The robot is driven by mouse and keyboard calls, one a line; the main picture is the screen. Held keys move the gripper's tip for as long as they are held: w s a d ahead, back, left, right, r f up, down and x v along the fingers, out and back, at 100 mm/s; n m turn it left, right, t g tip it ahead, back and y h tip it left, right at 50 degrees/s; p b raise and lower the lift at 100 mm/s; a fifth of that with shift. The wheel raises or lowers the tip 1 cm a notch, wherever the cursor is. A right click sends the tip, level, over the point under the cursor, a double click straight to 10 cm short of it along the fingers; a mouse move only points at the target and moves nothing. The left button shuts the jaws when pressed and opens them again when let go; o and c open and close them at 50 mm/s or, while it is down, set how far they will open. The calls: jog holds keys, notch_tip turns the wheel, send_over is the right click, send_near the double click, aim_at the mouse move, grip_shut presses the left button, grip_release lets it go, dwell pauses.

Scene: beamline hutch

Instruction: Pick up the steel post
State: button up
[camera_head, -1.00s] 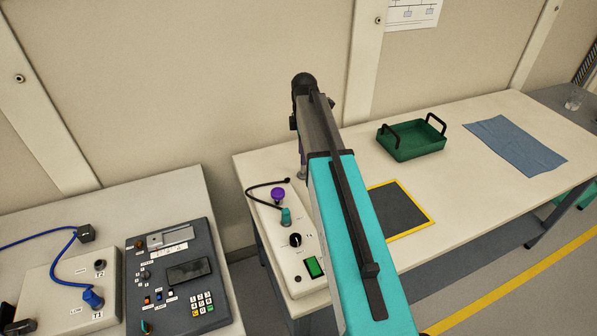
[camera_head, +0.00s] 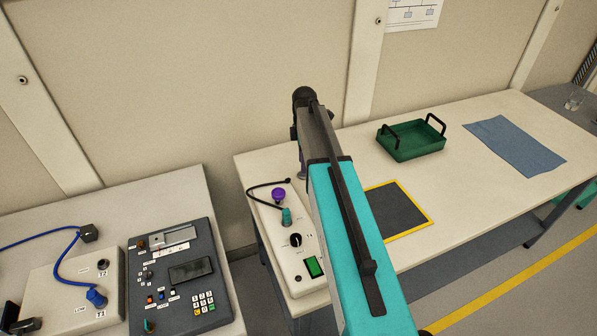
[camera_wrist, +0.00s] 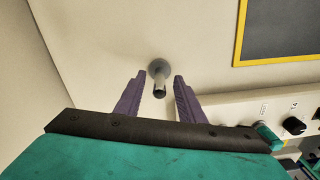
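The steel post (camera_wrist: 159,78) shows in the wrist view as a short grey cylinder on a wider round base, standing on the pale bench top. My gripper (camera_wrist: 152,78) is open, with its two purple fingers apart and empty. In the head view my teal arm reaches over the bench and hides most of my gripper and the post.
A control box (camera_head: 290,250) with a cable stands on the bench's left end. A yellow-edged dark mat (camera_head: 400,212) lies right of my arm. A green tray (camera_head: 412,142) and blue cloth (camera_head: 514,146) lie farther right. Bare bench top (camera_head: 460,185) lies between.

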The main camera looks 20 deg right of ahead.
jog(key=shift+f+p, duration=0.4)
jog(key=shift+f, duration=1.15)
jog(key=shift+c, duration=0.5)
grip_shut()
